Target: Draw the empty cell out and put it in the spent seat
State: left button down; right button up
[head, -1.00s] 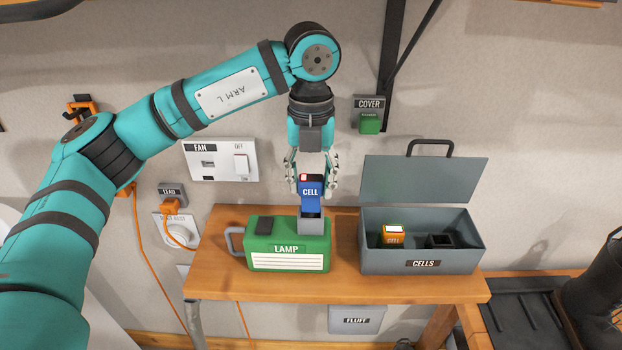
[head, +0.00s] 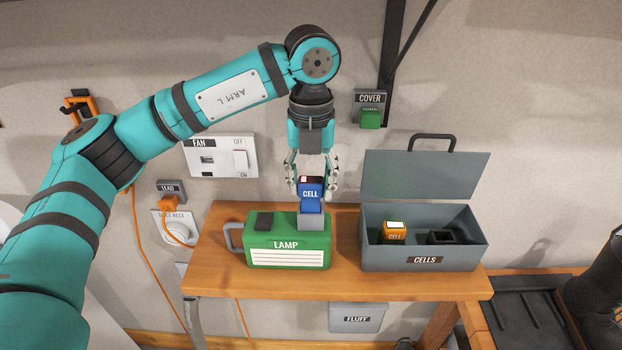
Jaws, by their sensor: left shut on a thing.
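A blue cell (head: 310,194) marked CELL, with a red and white mark on its top, stands upright at the right end of the green lamp (head: 263,236). Its lower end meets a grey holder (head: 311,222) on the lamp; how deep it sits is hard to tell. My left gripper (head: 318,185) points down from above, shut on the blue cell. The grey CELLS box (head: 452,262) has its lid raised. Inside are an orange cell (head: 394,234) on the left and a dark, empty-looking square seat (head: 440,237) on the right. My right gripper is out of view.
The lamp and box stand on a wooden bench (head: 345,285) with a narrow gap between them. The raised lid (head: 425,174) stands behind the box. A COVER button (head: 370,119), a FAN switch panel (head: 220,158) and an orange LEAD plug (head: 169,201) are on the wall.

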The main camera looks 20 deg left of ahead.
aim_at(311, 196)
pick_arm(q)
jog(key=shift+f+b, duration=1.35)
jog(key=shift+f, duration=0.4)
jog(key=c, duration=0.7)
grip_release()
jog(key=shift+o, duration=0.2)
jog(key=shift+r, duration=0.1)
notch_tip(311, 196, up, 7)
jog(key=shift+r, duration=0.2)
